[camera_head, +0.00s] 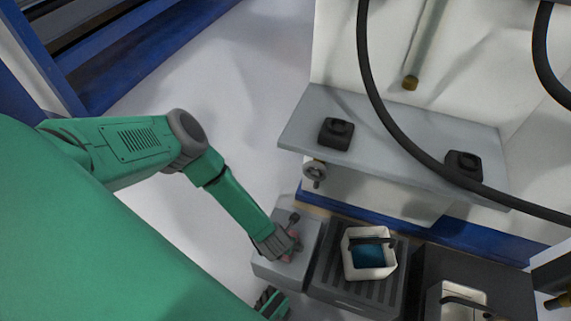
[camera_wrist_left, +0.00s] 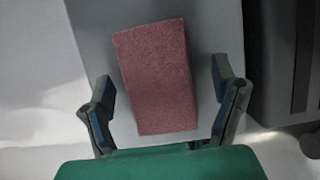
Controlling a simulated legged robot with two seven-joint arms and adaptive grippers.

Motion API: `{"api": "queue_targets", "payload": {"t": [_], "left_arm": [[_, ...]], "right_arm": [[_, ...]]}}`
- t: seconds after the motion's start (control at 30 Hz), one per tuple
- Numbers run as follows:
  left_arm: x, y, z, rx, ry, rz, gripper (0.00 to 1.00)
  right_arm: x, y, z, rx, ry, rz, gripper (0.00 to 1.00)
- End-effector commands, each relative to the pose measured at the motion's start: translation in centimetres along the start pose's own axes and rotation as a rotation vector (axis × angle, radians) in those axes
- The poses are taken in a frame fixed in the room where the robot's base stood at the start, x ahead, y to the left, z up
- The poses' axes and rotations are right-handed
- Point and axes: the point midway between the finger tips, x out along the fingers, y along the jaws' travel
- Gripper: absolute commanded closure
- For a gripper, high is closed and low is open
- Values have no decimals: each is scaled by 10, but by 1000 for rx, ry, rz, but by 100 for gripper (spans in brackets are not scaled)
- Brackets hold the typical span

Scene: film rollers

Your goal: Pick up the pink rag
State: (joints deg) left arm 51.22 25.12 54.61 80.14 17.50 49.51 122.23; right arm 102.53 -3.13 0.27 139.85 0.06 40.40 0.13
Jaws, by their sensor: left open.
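The pink rag (camera_wrist_left: 157,78) is a reddish-pink block-like pad lying on a grey surface in the left wrist view. A small pink part of it (camera_head: 294,234) shows in the head view, mostly hidden by my gripper. It lies on a light grey box top (camera_head: 276,268). My left gripper (camera_wrist_left: 164,100) is open, with one finger on each side of the rag's near part. Gaps show between the fingers and the rag. In the head view my left gripper (camera_head: 287,240) is over the box. My right gripper is not clearly in view.
A white container with blue contents (camera_head: 368,254) stands on a dark ribbed box right of the grey box. Another white container (camera_head: 456,299) is further right. A grey shelf (camera_head: 400,140) with two black blocks is behind. A black cable hangs across.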

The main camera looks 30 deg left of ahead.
Motion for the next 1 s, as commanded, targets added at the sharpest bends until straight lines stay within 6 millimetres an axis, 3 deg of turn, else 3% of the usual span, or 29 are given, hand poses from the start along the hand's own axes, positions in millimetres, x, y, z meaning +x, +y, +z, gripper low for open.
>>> {"api": "queue_targets", "payload": {"t": [0.37, 0.4, 0.53, 0.87, 1.0], "left_arm": [[2, 0, -1, 0, 0, 0, 20], [2, 0, -1, 0, 0, 0, 27], [2, 0, -1, 0, 0, 0, 70], [0, 0, 0, 0, 0, 0, 70], [-14, 0, 6, -1, 0, -1, 70]], "right_arm": [[2, 0, 0, 0, 0, 0, 60], [2, 0, 0, 0, 0, 0, 60], [2, 0, 0, 0, 0, 0, 60], [0, 0, 0, 0, 0, 0, 60], [-10, 0, 0, 0, 0, 0, 60]]}}
